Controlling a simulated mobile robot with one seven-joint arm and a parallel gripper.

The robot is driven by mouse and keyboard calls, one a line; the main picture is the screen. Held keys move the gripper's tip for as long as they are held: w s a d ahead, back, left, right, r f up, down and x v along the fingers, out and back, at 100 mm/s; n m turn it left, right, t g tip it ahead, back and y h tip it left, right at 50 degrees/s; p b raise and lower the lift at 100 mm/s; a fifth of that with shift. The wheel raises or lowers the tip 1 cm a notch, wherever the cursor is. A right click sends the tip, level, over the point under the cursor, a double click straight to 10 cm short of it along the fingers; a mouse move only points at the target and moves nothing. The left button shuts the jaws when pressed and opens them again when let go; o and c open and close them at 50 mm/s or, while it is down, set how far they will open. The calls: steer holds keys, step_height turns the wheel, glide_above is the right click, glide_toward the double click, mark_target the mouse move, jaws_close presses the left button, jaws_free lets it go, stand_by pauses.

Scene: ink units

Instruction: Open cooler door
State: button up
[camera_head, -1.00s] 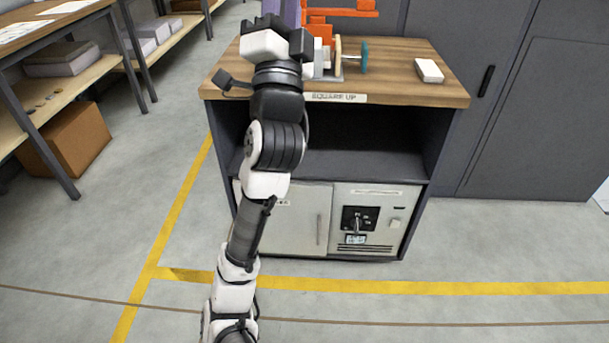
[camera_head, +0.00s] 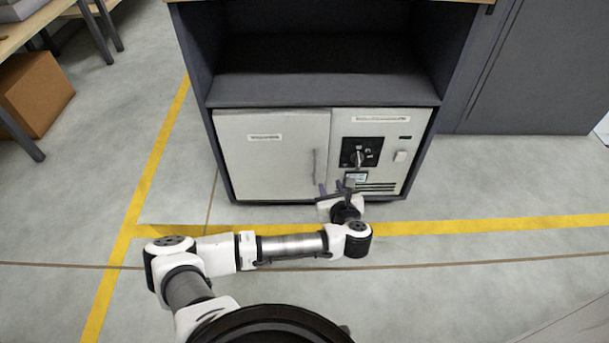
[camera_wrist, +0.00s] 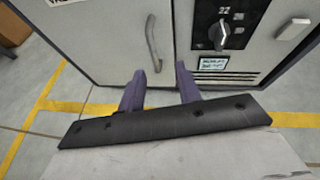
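The cooler door (camera_head: 268,158) is a pale grey panel at the lower left of the cabinet, and it looks shut. Its vertical bar handle (camera_head: 315,166) sits near the door's right edge; the handle also shows in the wrist view (camera_wrist: 152,43). My gripper (camera_head: 334,188) is low in front of the cabinet, close to the handle's lower end. In the wrist view its two purple fingers (camera_wrist: 160,80) are apart with nothing between them. The handle lies ahead of the fingertips, slightly left of the middle of the gap.
A control panel (camera_head: 394,128) with a black dial (camera_head: 358,153), small screen and vents is right of the door. An open dark shelf (camera_head: 320,88) lies above. A cardboard box (camera_head: 32,95) stands at far left. The floor before the cabinet is clear, crossed by yellow lines (camera_head: 480,226).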

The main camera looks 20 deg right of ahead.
mark_target(316, 173)
steer(key=shift+m, duration=0.3)
steer(key=b+x, duration=0.1)
steer(key=x, duration=0.3)
steer(key=a+f+b+x, duration=0.1)
steer(key=x, duration=0.4)
steer(key=f+b+x, duration=0.1)
steer(key=b+x, duration=0.1)
steer(key=x, duration=0.3)
steer(key=shift+s+a, duration=0.25)
steer(key=shift+s, duration=0.05)
steer(key=shift+r, duration=0.1)
jaws_close()
